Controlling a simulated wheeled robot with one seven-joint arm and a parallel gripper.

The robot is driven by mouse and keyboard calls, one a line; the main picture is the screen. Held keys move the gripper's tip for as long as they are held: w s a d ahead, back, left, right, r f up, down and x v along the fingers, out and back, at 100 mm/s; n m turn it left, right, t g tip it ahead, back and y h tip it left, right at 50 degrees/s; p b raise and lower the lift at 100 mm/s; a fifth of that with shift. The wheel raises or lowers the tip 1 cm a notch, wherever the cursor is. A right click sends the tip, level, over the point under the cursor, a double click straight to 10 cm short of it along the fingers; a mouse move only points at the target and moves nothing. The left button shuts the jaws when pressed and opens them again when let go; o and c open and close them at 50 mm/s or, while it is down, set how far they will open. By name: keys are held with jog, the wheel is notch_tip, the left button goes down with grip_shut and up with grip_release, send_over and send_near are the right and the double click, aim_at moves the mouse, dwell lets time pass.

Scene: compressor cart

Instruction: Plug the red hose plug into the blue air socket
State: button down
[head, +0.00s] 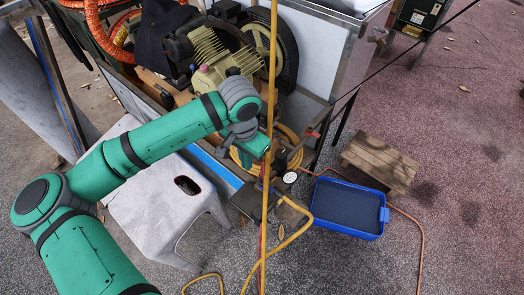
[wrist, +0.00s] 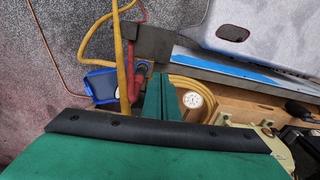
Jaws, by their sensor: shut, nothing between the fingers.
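My gripper (wrist: 160,97) shows in the wrist view as two green fingers close together, with nothing held. In the head view its green end (head: 257,147) is beside the yellow upright hose, in front of the compressor cart. A red bent hose-like part (wrist: 134,82) lies just left of the fingers in the wrist view, apart or touching I cannot tell. I cannot make out which part of it is the plug. A small dark blue patch beside its upper end may be the blue air socket, but it is too small to tell. In the head view, my arm and the yellow hose partly hide this area.
A yellow hose (head: 270,90) runs upright close to my gripper. The compressor (head: 215,60) and a round gauge (head: 290,177) are on the cart. A white stool (head: 150,210), a blue tray (head: 345,232) and a wooden step (head: 380,160) stand on the ground. The right side is mostly clear.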

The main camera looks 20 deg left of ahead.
jog(key=s+a+f+n+t, duration=0.1)
jog(key=s+a+f, duration=0.5)
jog(key=a+f, duration=0.3)
jog(key=s+d+f+t, duration=0.2)
jog(key=s+f+t, duration=0.2)
jog(key=s+f, duration=1.1)
jog(key=s+d+n+t+h, duration=0.1)
jog(key=s+d+t, duration=0.1)
jog(key=s+d, duration=0.55)
jog(key=w+d+r+t, duration=0.1)
jog(key=d+r+t, duration=0.3)
jog(key=d+r, duration=0.3)
jog(key=w+d+r+n+t, duration=0.1)
jog(key=d+r+t, duration=0.2)
jog(key=d+r, duration=0.4)
jog(key=d, duration=0.4)
jog(key=shift+w+d+r+t+y, duration=0.2)
jog(key=shift+d+t+y, duration=0.05)
jog(key=shift+t+y, duration=0.15)
